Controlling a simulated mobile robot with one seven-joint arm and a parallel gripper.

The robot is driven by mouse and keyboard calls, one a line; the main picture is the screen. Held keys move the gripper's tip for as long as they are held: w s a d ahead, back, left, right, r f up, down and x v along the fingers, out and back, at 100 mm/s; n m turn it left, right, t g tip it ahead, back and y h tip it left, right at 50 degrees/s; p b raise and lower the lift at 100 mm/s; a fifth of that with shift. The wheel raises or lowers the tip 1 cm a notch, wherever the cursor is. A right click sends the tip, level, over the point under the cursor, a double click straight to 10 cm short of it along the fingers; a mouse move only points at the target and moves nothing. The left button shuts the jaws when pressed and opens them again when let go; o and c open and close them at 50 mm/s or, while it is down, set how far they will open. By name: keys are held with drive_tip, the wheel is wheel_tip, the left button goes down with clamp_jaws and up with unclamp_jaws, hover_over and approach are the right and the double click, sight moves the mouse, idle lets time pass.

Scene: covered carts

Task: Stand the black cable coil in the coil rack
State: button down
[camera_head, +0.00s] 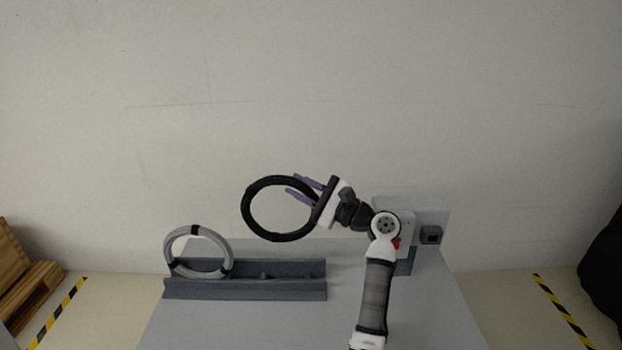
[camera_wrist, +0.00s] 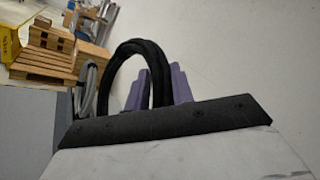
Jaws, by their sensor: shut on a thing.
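The black cable coil (camera_head: 245,209) is held up in the air in the head view, its ring facing the camera. My gripper (camera_head: 296,187) has purple fingers and is shut on the right side of the ring. In the wrist view the black coil (camera_wrist: 134,48) arches up between my two purple fingers (camera_wrist: 157,88). The dark grey coil rack (camera_head: 250,288) lies on the table, below and left of the held coil. A grey coil (camera_head: 176,242) stands upright in the left end of the rack; it also shows in the wrist view (camera_wrist: 89,75). The rack's middle and right part look empty.
The grey table (camera_head: 400,310) has free room in front and to the right of the rack. A white and grey box (camera_head: 432,217) with a dark socket stands at the table's back right. A plain wall is behind. Wooden pallets (camera_head: 25,265) stand at far left.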

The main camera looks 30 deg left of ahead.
drive_tip(key=shift+s+f, duration=0.1)
drive_tip(key=shift+f, duration=0.35)
hover_over(302, 236)
drive_tip(key=shift+w+a+f, duration=0.1)
drive_tip(key=shift+w+f, duration=0.05)
drive_tip(key=shift+f, duration=0.7)
drive_tip(key=shift+w+a+f, duration=0.15)
drive_tip(key=shift+f, duration=0.65)
drive_tip(key=shift+w+a+f, duration=0.1)
drive_tip(key=shift+w+f, duration=0.05)
drive_tip(key=shift+f, duration=0.7)
drive_tip(key=shift+f+b, duration=2.25)
drive_tip(key=shift+f, duration=1.75)
drive_tip(key=c, duration=1.1)
unclamp_jaws()
drive_tip(key=shift+f, duration=0.1)
drive_tip(key=shift+d, duration=0.1)
drive_tip(key=v, duration=1.3)
drive_tip(key=shift+d, duration=0.35)
